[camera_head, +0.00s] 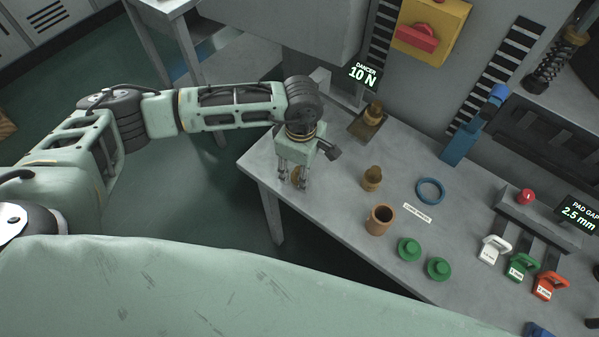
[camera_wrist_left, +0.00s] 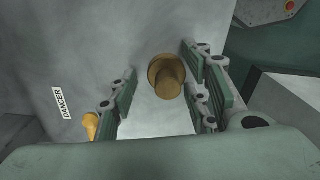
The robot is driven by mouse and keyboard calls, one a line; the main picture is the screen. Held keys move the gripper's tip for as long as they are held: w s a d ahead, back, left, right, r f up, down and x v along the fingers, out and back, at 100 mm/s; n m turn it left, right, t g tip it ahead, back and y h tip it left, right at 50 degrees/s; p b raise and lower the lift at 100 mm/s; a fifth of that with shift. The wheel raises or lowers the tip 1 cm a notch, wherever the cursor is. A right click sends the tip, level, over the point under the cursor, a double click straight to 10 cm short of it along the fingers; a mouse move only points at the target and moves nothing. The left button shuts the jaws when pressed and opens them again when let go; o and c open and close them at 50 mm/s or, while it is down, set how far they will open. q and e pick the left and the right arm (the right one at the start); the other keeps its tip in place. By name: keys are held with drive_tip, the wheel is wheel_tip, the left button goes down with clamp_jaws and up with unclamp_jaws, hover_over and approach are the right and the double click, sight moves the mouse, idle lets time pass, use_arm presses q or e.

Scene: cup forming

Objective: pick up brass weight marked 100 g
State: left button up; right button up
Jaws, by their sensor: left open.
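A small brass weight (camera_head: 296,173) stands near the left corner of the grey table, partly hidden by the fingers of my left gripper (camera_head: 293,178). In the left wrist view a brass weight with a round knob (camera_wrist_left: 168,78) shows between the spread fingers, nearer the right-hand one. My left gripper is open above and around it; contact cannot be told. No gram marking is readable. My right gripper is out of view.
A copper-coloured cup (camera_head: 380,220), green knobbed discs (camera_head: 409,249), a blue ring (camera_head: 430,191) and a label plate (camera_head: 417,213) lie to the right. White, green and red handled blocks (camera_head: 495,250) are farther right. The machine wall (camera_head: 425,75) rises behind the table.

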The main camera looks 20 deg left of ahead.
use_arm(q)
drive_tip(key=shift+c, duration=0.4)
clamp_jaws()
drive_tip(key=shift+r, duration=0.1)
